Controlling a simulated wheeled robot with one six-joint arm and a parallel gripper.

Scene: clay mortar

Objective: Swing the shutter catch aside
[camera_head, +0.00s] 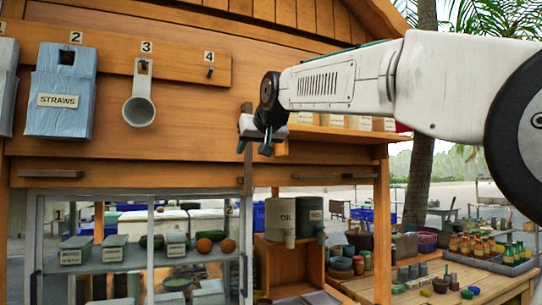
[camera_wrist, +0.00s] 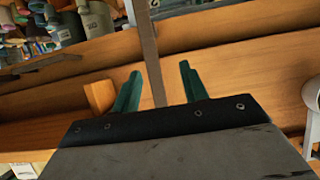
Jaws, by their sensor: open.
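The shutter catch (camera_head: 247,178) is a narrow upright metal strip on the wooden stall front, over the seam near the shutter's lower edge. My gripper (camera_head: 254,140) is in front of it and hides its middle part; its top end shows just above. In the wrist view, the catch (camera_wrist: 147,45) runs between the two green fingers of my gripper (camera_wrist: 160,72). The fingers are open, with a gap visible on both sides of the strip. I cannot tell how deep the strip sits between them.
A peg rail (camera_head: 185,70) left of my gripper holds a blue straws box (camera_head: 60,92) and a grey ladle (camera_head: 139,108). Below are a glass cabinet (camera_head: 150,235) and oil canisters (camera_head: 280,218). A small wooden shelf (camera_head: 335,133) juts out right of my gripper.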

